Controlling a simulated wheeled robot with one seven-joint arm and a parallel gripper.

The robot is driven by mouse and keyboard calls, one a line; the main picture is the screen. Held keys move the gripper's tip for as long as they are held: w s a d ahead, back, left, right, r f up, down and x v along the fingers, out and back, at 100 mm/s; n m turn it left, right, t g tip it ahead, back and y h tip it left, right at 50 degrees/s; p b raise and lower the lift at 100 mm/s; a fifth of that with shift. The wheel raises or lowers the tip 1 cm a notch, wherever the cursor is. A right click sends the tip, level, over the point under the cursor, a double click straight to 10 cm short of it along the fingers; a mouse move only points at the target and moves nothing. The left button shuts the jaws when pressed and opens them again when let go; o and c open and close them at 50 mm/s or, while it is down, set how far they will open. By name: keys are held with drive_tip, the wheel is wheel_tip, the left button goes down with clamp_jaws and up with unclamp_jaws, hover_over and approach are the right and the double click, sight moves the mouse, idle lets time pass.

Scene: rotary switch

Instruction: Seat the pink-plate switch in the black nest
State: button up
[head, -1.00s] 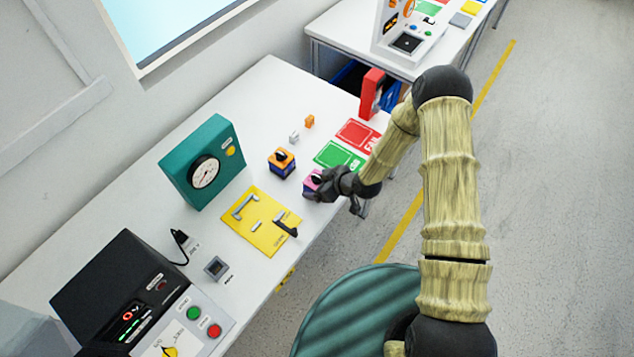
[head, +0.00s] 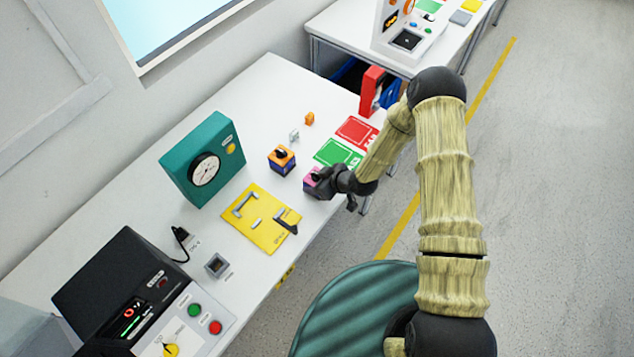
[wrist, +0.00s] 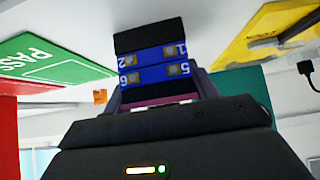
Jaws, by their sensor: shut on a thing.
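The pink-plate switch (head: 311,184) is at the front edge of the white table, at my gripper (head: 320,179). My gripper is shut on it. In the wrist view the switch's blue body (wrist: 152,66) shows numbered terminals and a black end, and sticks out beyond my gripper (wrist: 163,103); a strip of pink plate shows close to the fingers. From the head view I cannot tell whether the switch touches the table. A small square nest (head: 216,265) with a dark opening and grey rim stands at the front left, well apart from my gripper.
An orange-plate switch (head: 281,159) stands just left of my gripper. A yellow board (head: 254,228) with grey and black handles lies between it and the nest. A teal gauge box (head: 203,160) stands behind. Green (head: 338,154) and red (head: 357,131) mats lie to the right.

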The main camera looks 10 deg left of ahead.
drive_tip(key=shift+r, duration=0.15)
wheel_tip(320, 180, up, 10)
drive_tip(key=b, duration=0.2)
drive_tip(key=shift+b, duration=0.35)
idle(0.5)
drive_tip(key=d+f+m+t+h, duration=0.1)
drive_tip(key=d+m, duration=0.3)
drive_tip(key=d, duration=0.8)
drive_tip(key=w+d+f+m+t+h, duration=0.1)
drive_tip(key=d+f+m+t+h, duration=0.1)
drive_tip(key=d, duration=1)
drive_tip(key=w+d+f+m+t+h, duration=0.1)
drive_tip(key=d+f+m+t+h, duration=0.1)
drive_tip(key=d+f+m+h, duration=0.2)
drive_tip(key=d+m+h, duration=0.1)
drive_tip(key=d+m, duration=0.2)
drive_tip(key=d, duration=0.4)
drive_tip(key=shift+d+m, duration=0.3)
drive_tip(key=shift+d, duration=0.1)
